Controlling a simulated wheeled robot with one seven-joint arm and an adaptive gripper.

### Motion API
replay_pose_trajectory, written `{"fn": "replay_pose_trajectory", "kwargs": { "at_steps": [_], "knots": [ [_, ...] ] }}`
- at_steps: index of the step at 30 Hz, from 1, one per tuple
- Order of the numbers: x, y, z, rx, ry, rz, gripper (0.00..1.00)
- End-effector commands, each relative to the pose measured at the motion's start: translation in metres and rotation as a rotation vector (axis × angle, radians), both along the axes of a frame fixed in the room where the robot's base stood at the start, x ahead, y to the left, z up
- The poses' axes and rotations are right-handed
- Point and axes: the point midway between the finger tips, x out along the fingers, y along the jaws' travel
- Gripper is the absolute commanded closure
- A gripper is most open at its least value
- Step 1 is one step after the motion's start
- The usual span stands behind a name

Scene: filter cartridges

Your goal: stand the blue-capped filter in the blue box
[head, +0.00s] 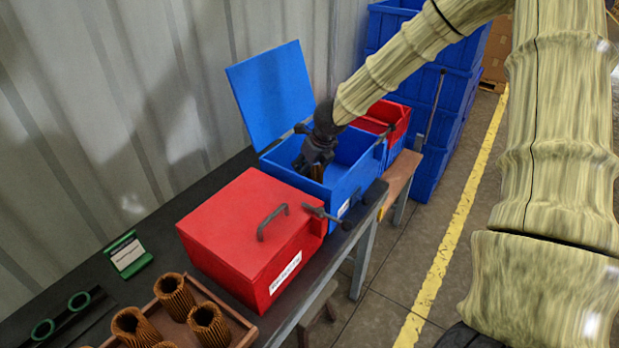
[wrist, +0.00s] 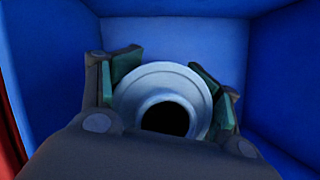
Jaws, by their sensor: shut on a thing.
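My gripper (head: 318,155) reaches down into the open blue box (head: 312,193), below the rim. It is shut on a filter (wrist: 162,82), whose round end with a dark central hole faces the wrist camera between the green finger pads. That end looks pale grey-blue in the wrist view. A sliver of the filter's brown pleated side shows under the fingers in the head view. The filter looks roughly upright. Blue walls surround it in the wrist view. Its lower end is hidden, so I cannot tell whether it touches the box floor.
The blue box's lid (head: 270,92) stands open at the back left. A closed red box (head: 250,232) with a handle is in front of it, and an open red bin (head: 385,117) behind. Several brown filters (head: 174,296) stand in a tray at the lower left.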

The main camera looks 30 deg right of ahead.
Motion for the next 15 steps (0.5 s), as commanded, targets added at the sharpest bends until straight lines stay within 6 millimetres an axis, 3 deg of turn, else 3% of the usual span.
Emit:
{"fn": "replay_pose_trajectory", "kwargs": {
  "at_steps": [7,14,15],
  "knots": [
    [0.0,0.0,-0.031,-0.002,0.002,0.001,0.68],
    [-0.001,0.0,-0.033,0.001,0.001,-0.001,0.68],
    [-0.001,0.0,-0.033,0.001,0.001,-0.001,0.39]
  ]
}}
